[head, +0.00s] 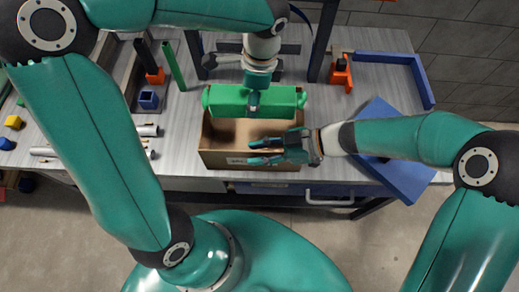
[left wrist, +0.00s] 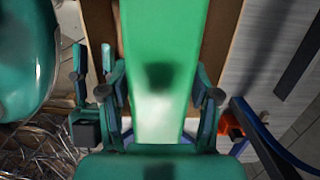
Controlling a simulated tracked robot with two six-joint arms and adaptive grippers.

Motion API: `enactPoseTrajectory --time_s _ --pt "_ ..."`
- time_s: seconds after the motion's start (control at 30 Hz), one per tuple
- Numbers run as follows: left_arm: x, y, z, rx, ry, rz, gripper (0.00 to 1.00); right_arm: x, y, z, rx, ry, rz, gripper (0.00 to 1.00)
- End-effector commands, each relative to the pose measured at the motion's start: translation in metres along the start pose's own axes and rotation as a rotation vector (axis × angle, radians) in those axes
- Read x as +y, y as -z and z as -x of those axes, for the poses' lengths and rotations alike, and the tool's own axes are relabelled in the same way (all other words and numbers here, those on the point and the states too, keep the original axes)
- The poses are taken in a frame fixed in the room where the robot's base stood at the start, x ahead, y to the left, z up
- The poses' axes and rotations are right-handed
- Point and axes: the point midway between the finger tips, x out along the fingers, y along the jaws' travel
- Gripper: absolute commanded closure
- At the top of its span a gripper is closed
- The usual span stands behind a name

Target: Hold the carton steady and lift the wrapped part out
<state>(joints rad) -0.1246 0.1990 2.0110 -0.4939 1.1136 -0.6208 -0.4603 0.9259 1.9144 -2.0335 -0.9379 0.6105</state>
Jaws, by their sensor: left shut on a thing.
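The wrapped part, a long bright green bundle (head: 225,101), lies crosswise over the back of the carton in the head view. It looks raised to or above the rim. My left gripper (head: 254,100) is shut on it from above; in the left wrist view the part (left wrist: 160,50) fills the space between the fingers. The open-topped brown cardboard carton (head: 218,158) stands at the table's front edge. My right gripper (head: 262,151) is at its front wall, fingers apart, one on each side of the wall's top edge. Whether they touch the wall cannot be told.
A blue panel (head: 405,182) lies at the table's right front, with a blue angled bar (head: 408,62) behind it. Orange-based pieces (head: 341,72), a green strip (head: 174,66) and metal cylinders (head: 147,130) lie around. Dark uprights (head: 322,42) stand behind the carton.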

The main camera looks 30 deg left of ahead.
Motion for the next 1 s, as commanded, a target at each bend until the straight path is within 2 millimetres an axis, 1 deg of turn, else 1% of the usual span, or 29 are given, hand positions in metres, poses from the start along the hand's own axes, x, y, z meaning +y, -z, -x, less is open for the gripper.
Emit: enactPoseTrajectory --time_s 0.3,0.37,0.47,0.57,0.8,0.9,1.0 --pt "0.0 0.0 0.001 0.001 0.001 0.0 0.91 0.0 0.0 0.001 0.0 0.0 0.0 0.65" --pt "0.0 0.0 0.001 0.001 0.001 0.0 0.91 0.0 0.0 0.004 0.0 -0.001 0.001 0.65" --pt "0.0 0.0 0.001 0.001 0.001 0.0 0.91 0.001 0.0 0.013 0.002 -0.003 0.0 0.65" --pt "0.0 0.0 0.001 0.001 0.001 0.0 0.91 0.001 0.0 0.028 0.001 -0.005 0.001 0.65" --pt "0.0 0.0 0.001 0.001 0.001 0.0 0.91 0.002 -0.001 0.077 0.001 -0.006 0.001 0.65" --pt "0.0 0.0 0.001 0.001 0.001 0.0 0.91 0.001 -0.001 0.095 0.0 -0.005 0.0 0.65" --pt "0.0 0.0 0.0 0.001 0.001 0.0 0.91 0.001 -0.001 0.107 0.001 -0.003 0.0 0.65"
